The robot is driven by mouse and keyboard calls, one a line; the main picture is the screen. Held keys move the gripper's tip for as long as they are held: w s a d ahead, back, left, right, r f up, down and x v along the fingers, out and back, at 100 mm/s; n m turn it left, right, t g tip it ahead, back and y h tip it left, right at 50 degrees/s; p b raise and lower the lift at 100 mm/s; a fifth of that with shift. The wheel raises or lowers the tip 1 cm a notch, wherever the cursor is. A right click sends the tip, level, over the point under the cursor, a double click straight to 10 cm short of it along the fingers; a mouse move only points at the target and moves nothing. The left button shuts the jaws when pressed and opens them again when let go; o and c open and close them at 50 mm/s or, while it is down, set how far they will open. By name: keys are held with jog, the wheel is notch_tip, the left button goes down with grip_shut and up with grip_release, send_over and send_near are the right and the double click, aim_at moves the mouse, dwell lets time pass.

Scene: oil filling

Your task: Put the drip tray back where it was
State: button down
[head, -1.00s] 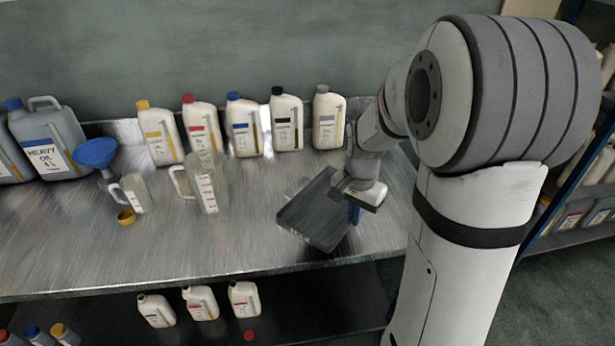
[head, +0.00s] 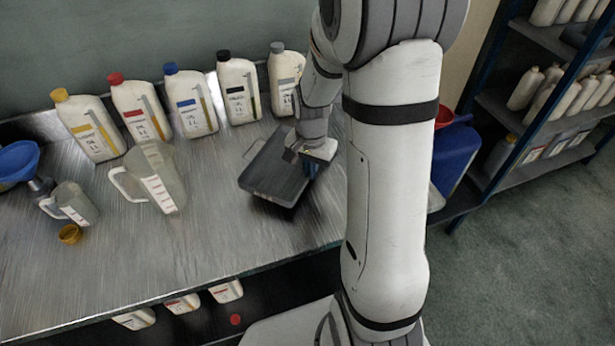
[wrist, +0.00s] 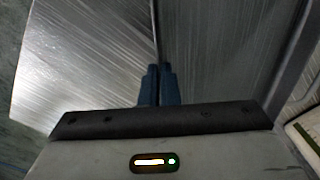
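The drip tray (head: 266,172) is a dark, shallow rectangular tray over the metal bench, right of the measuring jugs. It looks slightly tilted in the head view. My gripper (head: 311,168) is at the tray's right side. In the wrist view my gripper's blue fingers (wrist: 159,84) are close together on the tray's thin wall, with the tray's dark inside (wrist: 215,50) to the right of them. I cannot tell for sure whether the tray's underside touches the bench.
The metal bench (head: 150,255) has bare room in front of the tray. A row of white oil bottles (head: 192,105) stands along the back.

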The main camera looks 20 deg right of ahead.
jog(key=shift+s+f, duration=0.1)
jog(key=shift+f, duration=1.65)
jog(key=shift+f, duration=0.1)
jog(key=c, duration=2.1)
grip_release()
jog(key=shift+f, duration=0.1)
jog(key=shift+c, duration=0.2)
jog(key=o, duration=0.5)
jog(key=shift+c, duration=0.2)
